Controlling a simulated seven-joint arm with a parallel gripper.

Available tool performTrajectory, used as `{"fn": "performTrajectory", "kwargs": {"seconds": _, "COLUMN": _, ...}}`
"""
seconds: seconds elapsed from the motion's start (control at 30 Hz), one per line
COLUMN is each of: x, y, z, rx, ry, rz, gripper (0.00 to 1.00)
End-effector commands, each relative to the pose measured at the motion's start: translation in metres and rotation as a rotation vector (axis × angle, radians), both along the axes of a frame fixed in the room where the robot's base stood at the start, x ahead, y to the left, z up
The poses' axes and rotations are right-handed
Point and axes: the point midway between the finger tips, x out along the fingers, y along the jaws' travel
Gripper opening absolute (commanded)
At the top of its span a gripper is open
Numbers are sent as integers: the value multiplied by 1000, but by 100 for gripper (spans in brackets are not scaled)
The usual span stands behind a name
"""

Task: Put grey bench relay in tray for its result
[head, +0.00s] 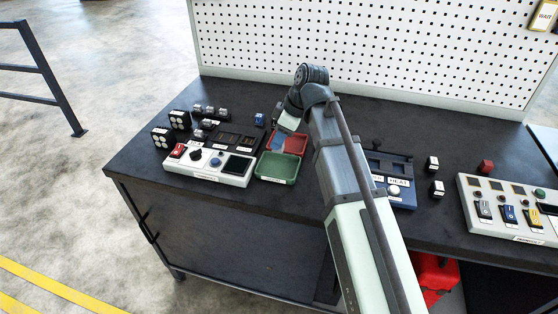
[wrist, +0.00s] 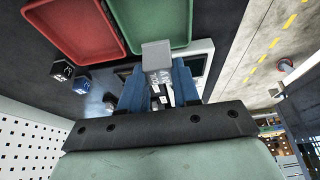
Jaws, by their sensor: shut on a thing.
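The grey bench relay (wrist: 156,52) is a small block with a plain grey top, held between the blue fingers of my gripper (wrist: 158,80) in the wrist view. In the head view my gripper is largely hidden by my own arm, and I cannot make out the relay there. A green tray (head: 277,168) and a red tray (head: 296,143) are by the right end of the white test unit (head: 208,167). In the wrist view the green tray (wrist: 150,18) and the red tray (wrist: 58,24) lie beyond the relay. The visible parts of both trays look empty.
The test unit carries a red switch, a knob, a blue button and a dark display. Several small relays (head: 200,110) and a blue one (head: 260,119) stand behind it. A blue device (head: 393,192) and another panel (head: 513,210) are to the right. A pegboard (head: 370,45) closes the back.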

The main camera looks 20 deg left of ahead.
Motion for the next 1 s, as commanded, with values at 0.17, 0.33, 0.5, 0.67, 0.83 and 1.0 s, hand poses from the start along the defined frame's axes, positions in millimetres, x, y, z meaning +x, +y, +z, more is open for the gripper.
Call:
{"fn": "performTrajectory", "kwargs": {"seconds": 0.17, "x": -1, "y": -1, "z": -29, "rx": -1, "ry": 2, "rz": -1, "gripper": 0}}
{"fn": "performTrajectory", "kwargs": {"seconds": 0.33, "x": 0, "y": 0, "z": -41, "rx": -1, "ry": 0, "rz": -1, "gripper": 0}}
{"fn": "performTrajectory", "kwargs": {"seconds": 0.5, "x": 0, "y": 0, "z": -52, "rx": -1, "ry": 0, "rz": -1, "gripper": 0}}
{"fn": "performTrajectory", "kwargs": {"seconds": 0.67, "x": -1, "y": 0, "z": -71, "rx": -1, "ry": 2, "rz": -1, "gripper": 0}}
{"fn": "performTrajectory", "kwargs": {"seconds": 0.83, "x": 0, "y": 0, "z": -78, "rx": 0, "ry": -1, "rz": -1, "gripper": 0}}
{"fn": "performTrajectory", "kwargs": {"seconds": 1.0, "x": 0, "y": 0, "z": -78, "rx": 0, "ry": -1, "rz": -1, "gripper": 0}}
